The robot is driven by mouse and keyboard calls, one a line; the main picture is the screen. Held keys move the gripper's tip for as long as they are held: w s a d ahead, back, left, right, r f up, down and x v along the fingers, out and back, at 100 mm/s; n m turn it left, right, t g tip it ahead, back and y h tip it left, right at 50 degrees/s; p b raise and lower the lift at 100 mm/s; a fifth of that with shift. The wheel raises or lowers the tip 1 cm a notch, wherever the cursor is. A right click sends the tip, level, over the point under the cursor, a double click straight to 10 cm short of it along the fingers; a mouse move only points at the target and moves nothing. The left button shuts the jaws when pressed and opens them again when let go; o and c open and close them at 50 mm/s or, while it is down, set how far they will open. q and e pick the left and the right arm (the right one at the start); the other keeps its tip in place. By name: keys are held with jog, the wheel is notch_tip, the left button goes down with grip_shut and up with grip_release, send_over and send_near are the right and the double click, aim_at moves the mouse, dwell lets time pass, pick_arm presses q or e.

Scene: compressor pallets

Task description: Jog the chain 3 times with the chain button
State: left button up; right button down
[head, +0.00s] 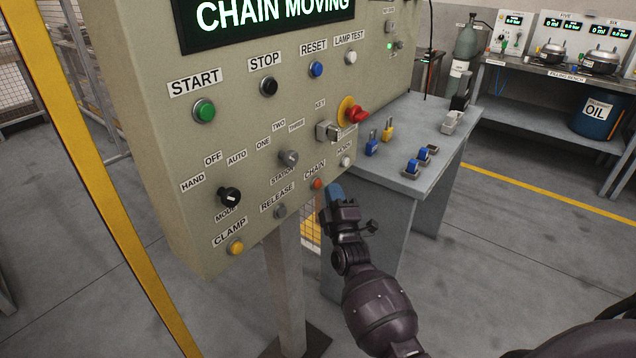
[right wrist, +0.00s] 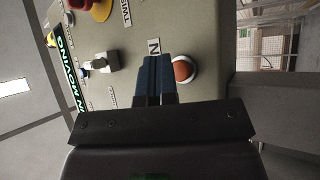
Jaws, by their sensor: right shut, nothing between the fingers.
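The control panel (head: 225,130) is a beige box on a post, with a display (head: 275,18) at its top that reads "CHAIN MOVING" in green. The chain button (head: 317,184) is a small orange-red button under the "CHAIN" label, low on the panel. My right gripper (head: 334,190) is shut and empty, its blue fingertips close beside the chain button. In the right wrist view the shut fingers (right wrist: 154,75) point at the panel just left of the orange-red button (right wrist: 184,70). I cannot tell whether they touch it. My left gripper is not in view.
Near the chain button are the release button (head: 280,212), the yellow clamp button (head: 236,247) and a white button (head: 346,161). A grey table (head: 420,185) with padlocks stands behind right. A yellow post (head: 105,180) stands at left.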

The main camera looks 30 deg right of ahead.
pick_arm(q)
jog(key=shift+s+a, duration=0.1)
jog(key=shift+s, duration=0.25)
pick_arm(e)
jog(key=shift+s, duration=0.15)
jog(key=shift+s+d, duration=0.1)
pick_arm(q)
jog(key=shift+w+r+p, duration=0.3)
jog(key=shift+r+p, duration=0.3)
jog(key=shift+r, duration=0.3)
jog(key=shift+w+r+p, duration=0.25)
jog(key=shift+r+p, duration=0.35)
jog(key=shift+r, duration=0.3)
pick_arm(e)
jog(key=shift+s+d, duration=0.35)
jog(key=shift+s, duration=0.55)
jog(key=shift+s+d, duration=0.4)
jog(key=shift+s, duration=0.45)
jog(key=shift+s+d, duration=0.35)
jog(key=shift+s, duration=0.55)
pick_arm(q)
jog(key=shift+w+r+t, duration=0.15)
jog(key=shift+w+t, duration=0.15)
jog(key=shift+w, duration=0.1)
